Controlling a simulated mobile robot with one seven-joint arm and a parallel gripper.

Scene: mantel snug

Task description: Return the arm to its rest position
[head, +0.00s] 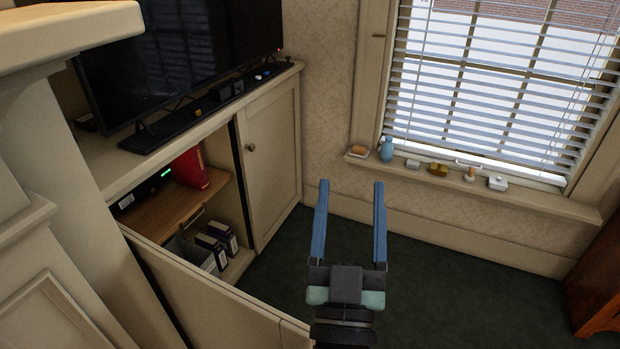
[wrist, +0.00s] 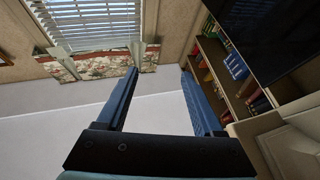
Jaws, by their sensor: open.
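My gripper (head: 350,222) is in the lower middle of the head view, held up over the dark green carpet. Its two blue fingers are spread apart with nothing between them. In the wrist view the gripper (wrist: 163,98) also shows open and empty, with a pale wall or ceiling area, a window and a bookshelf beyond it. No object is touching the fingers.
A cream cabinet (head: 275,150) stands at left with one door (head: 205,295) swung open near my arm. A television (head: 180,50) is on top. A window sill (head: 470,188) holds several small items. Bare carpet (head: 450,290) lies to the right.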

